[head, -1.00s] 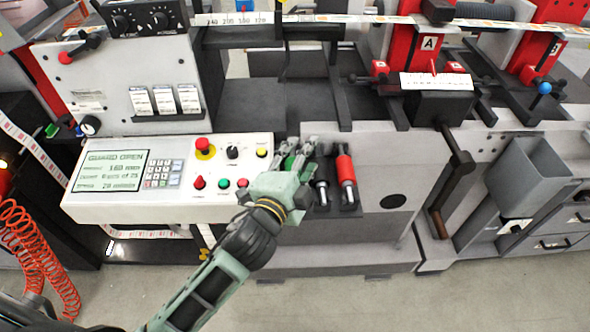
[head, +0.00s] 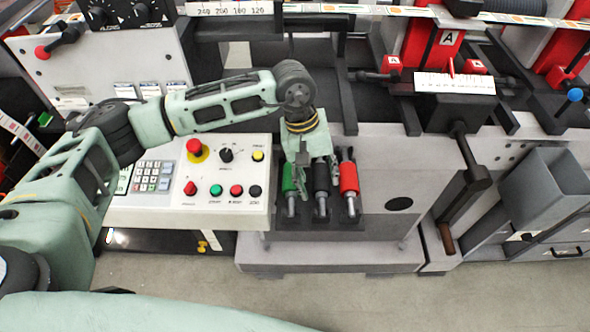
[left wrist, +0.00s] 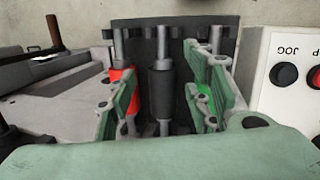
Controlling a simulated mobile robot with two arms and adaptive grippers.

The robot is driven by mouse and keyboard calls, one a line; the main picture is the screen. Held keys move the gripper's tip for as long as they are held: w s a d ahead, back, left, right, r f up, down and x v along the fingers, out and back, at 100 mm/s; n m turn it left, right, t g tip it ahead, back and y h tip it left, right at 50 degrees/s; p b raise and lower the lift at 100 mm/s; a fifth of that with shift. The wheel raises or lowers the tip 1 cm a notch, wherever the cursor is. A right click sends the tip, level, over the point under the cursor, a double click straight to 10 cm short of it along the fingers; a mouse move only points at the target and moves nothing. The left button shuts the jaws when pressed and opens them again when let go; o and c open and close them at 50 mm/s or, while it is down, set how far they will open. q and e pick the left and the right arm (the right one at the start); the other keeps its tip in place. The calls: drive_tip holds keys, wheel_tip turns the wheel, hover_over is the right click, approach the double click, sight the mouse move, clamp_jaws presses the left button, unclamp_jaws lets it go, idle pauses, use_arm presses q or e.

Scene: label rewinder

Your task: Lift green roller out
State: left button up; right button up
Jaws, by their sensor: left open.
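The green roller (head: 288,178) lies at the left of a dark rack (head: 308,224), beside a black roller (head: 321,177) and a red roller (head: 348,178). My left gripper (head: 304,192) points down over the rack, open, and partly covers the green and black rollers. In the left wrist view the black roller (left wrist: 161,85) lies between the spread fingers of the gripper (left wrist: 162,100). The green roller (left wrist: 205,98) is partly hidden by the right finger there, and the red roller (left wrist: 122,90) by the left one. Contact cannot be told.
A control panel (head: 232,206) with buttons and a red stop knob (head: 194,147) is left of the rack. A grey bin (head: 540,190) and a black crank arm (head: 465,160) stand to the right. Open floor (head: 400,300) lies in front.

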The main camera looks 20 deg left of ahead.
sight(291, 175)
use_arm(q)
drive_tip(key=w+a+y, duration=0.1)
drive_tip(key=a, duration=0.1)
drive_tip(key=w+a+y, duration=0.1)
drive_tip(key=a, duration=0.2)
drive_tip(key=w+a+y, duration=0.1)
drive_tip(key=a, duration=0.1)
drive_tip(key=shift+a+r+m+t, duration=0.2)
drive_tip(key=shift+r+m+t, duration=0.1)
drive_tip(key=shift+m, duration=0.1)
drive_tip(key=shift+f+p, duration=0.35)
wheel_tip(291, 175, down, 6)
drive_tip(key=p, duration=0.3)
drive_tip(key=shift+d, duration=0.15)
drive_tip(key=shift+f, duration=0.3)
use_arm(e)
wheel_tip(291, 175, up, 4)
drive_tip(key=shift+w+r, duration=0.1)
drive_tip(key=shift+w, duration=0.05)
use_arm(q)
drive_tip(key=shift+c, duration=0.4)
clamp_jaws()
use_arm(e)
drive_tip(key=shift+w+a, duration=0.1)
drive_tip(key=shift+w, duration=0.05)
